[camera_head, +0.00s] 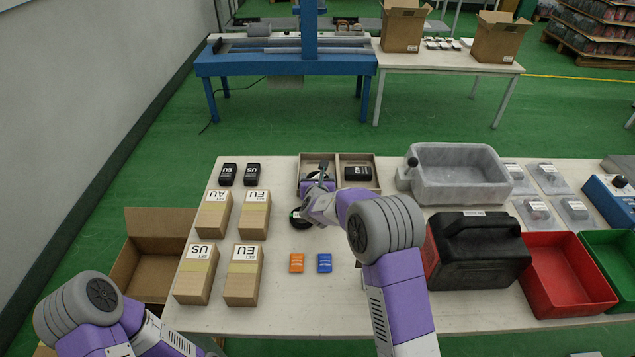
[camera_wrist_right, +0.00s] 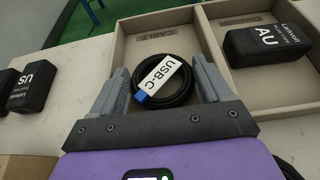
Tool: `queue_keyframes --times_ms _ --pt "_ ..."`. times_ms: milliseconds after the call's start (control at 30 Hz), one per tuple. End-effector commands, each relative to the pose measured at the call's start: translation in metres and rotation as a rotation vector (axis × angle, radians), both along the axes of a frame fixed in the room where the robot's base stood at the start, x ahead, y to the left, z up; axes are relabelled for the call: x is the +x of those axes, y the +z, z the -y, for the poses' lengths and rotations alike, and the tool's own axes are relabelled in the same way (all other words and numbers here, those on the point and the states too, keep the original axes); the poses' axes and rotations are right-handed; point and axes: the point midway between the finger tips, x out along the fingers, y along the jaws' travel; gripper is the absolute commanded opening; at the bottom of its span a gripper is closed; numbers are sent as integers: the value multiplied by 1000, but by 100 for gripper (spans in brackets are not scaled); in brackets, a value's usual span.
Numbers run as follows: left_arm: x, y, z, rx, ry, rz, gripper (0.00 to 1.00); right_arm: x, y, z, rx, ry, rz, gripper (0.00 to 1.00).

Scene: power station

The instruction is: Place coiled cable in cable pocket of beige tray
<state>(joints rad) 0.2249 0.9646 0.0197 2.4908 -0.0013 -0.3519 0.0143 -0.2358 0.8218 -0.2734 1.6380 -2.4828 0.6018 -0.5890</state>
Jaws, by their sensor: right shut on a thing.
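The beige tray (camera_head: 337,191) lies at the back middle of the table, with two pockets. Its left cable pocket (camera_wrist_right: 150,38), marked CABLE, shows an empty floor where visible; the right pocket holds a black AU adapter (camera_head: 357,173), also in the wrist view (camera_wrist_right: 262,43). My right gripper (camera_head: 317,176) is shut on the black coiled cable (camera_wrist_right: 163,82), which carries a white USB-C label.
Black EU (camera_head: 228,174) and US (camera_head: 252,174) adapters stand left of the tray. Several upright cartons (camera_head: 243,273) are at the left. Orange (camera_head: 297,263) and blue (camera_head: 324,263) packets lie in front. A grey basin (camera_head: 458,172) and black case (camera_head: 478,250) stand right.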

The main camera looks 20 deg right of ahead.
Motion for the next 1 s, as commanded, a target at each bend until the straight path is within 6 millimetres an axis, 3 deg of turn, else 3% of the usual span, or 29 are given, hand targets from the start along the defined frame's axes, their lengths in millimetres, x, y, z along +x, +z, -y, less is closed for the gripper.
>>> queue_keyframes --times_ms 333,367,433,833,1000 --pt "0 -3 0 0 0 0 43 0 -2 0 0 0 3 47" --pt "0 -3 0 0 0 0 43 0 -3 0 0 0 2 79" --pt "0 -2 0 0 0 0 43 0 -2 0 0 0 2 89" --pt "0 3 0 0 0 0 43 -1 4 0 0 0 2 89" --pt "0 6 0 0 0 0 43 -22 13 -7 1 1 0 89"
